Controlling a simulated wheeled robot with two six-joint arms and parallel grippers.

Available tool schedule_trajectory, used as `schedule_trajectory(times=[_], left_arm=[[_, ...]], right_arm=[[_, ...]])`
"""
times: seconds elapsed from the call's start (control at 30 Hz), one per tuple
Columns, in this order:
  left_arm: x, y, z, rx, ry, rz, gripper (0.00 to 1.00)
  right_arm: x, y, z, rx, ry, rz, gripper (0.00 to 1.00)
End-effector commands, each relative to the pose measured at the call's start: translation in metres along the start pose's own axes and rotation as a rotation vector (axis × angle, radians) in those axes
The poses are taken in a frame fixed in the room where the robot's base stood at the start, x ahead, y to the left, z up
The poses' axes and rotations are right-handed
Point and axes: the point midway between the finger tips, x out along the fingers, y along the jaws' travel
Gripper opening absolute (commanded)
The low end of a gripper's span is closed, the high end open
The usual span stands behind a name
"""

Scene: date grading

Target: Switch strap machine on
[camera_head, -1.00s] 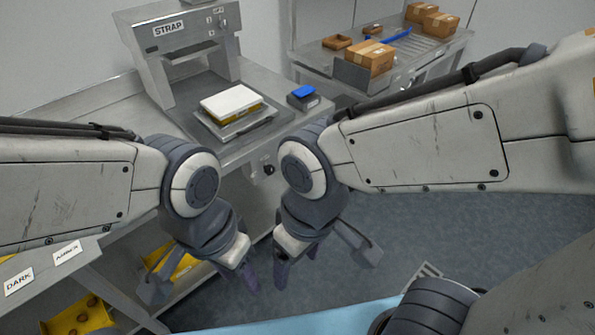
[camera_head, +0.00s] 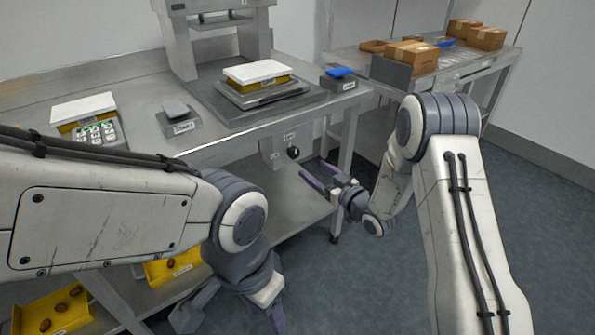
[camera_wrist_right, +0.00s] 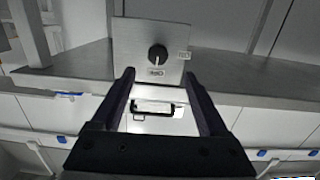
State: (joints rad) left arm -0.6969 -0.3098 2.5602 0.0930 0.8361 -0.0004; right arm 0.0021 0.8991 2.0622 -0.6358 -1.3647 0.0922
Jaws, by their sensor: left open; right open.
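The strap machine (camera_head: 215,45) stands at the back of the steel bench in the head view, its top cut off. A black rotary knob (camera_head: 293,153) sits on a grey panel below the bench's front edge. The right wrist view shows the knob (camera_wrist_right: 157,55) on its panel (camera_wrist_right: 125,40), with one small label below and one to the right. Its setting is unclear. My right gripper (camera_head: 312,168) is open and empty, pointing at the knob from a short distance; in the wrist view the knob lies just beyond the fingertips (camera_wrist_right: 158,77). My left gripper (camera_head: 268,313) is open at the lower edge.
A white-lidded yellow box (camera_head: 257,72) lies on the machine's platform. A START block (camera_head: 180,122), a blue-topped block (camera_head: 340,79) and another white-lidded box (camera_head: 82,108) stand on the bench. Yellow bins (camera_head: 50,312) are below. Brown cartons (camera_head: 412,56) are on the far table. Floor at right is clear.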

Motion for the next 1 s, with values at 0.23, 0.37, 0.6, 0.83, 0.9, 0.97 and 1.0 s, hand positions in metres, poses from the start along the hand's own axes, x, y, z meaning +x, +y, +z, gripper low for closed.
schedule_trajectory(times=[0.23, 0.37, 0.6, 0.83, 0.9, 0.97, 1.0], left_arm=[[0.008, -0.001, 0.0, 0.0, 0.001, 0.0, 0.5], [0.01, -0.001, 0.0, 0.0, 0.001, 0.0, 0.5], [0.013, -0.001, 0.001, 0.0, 0.001, 0.0, 0.5], [0.015, -0.001, 0.001, 0.0, 0.0, 0.0, 0.5], [0.015, -0.001, 0.001, 0.0, 0.0, 0.0, 0.5], [0.015, -0.001, 0.001, 0.0, 0.0, 0.0, 0.5], [0.015, -0.001, 0.001, 0.0, 0.0, 0.0, 0.5]], right_arm=[[0.008, 0.005, 0.007, 0.013, 0.065, -0.011, 0.78], [0.031, 0.004, 0.005, 0.012, 0.065, -0.012, 0.78], [0.075, 0.004, 0.003, 0.013, 0.063, -0.011, 0.78], [0.098, 0.004, 0.002, 0.014, 0.061, -0.01, 0.78], [0.1, 0.004, 0.001, 0.015, 0.061, -0.009, 0.78], [0.101, 0.004, 0.001, 0.015, 0.06, -0.009, 0.78], [0.101, 0.004, 0.001, 0.015, 0.06, -0.008, 0.78]])
